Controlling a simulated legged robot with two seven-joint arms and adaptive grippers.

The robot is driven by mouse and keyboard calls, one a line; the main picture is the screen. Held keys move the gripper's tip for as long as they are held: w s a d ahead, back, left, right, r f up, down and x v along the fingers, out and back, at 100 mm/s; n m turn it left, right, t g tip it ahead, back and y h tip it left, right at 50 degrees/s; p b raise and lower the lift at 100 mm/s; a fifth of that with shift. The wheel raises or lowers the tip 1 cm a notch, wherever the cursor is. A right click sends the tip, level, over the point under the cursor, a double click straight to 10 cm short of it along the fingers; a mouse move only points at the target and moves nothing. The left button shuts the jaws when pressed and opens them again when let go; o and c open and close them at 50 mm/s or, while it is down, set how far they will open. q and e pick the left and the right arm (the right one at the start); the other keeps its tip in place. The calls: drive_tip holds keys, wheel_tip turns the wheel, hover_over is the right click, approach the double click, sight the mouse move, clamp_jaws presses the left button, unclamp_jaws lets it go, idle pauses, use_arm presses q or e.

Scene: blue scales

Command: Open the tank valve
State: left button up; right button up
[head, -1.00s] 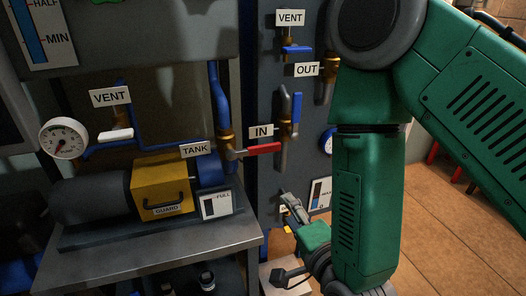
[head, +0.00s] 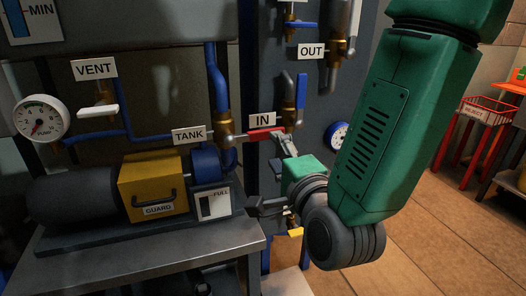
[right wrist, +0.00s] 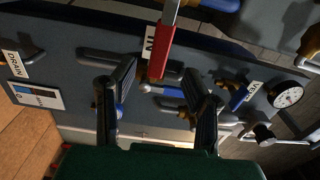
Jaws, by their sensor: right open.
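The valve by the TANK label (head: 189,135) has a brass body (head: 226,130) on the blue pipe and a red lever (head: 264,133) pointing right, roughly level, below the IN label (head: 262,121). My right gripper (head: 270,173) is open, just below and right of the lever's free end. In the right wrist view, the red lever (right wrist: 168,45) comes down from the top, its end in line with the gap between the open fingers (right wrist: 166,86). I cannot tell whether a finger touches it. My left gripper is not in view.
A yellow guard (head: 153,187) and grey motor stand on the metal bench (head: 150,262) at left. A blue-handled valve (head: 301,91) stands just right of the red lever. A white-handled VENT valve (head: 98,111) and gauge (head: 42,119) are left. A red REJECT basket (head: 487,110) stands far right.

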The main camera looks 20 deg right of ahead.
sight(267, 136)
drive_tip(key=w, duration=0.7)
drive_tip(key=shift+w+d, duration=0.1)
drive_tip(key=shift+w, duration=0.35)
clamp_jaws()
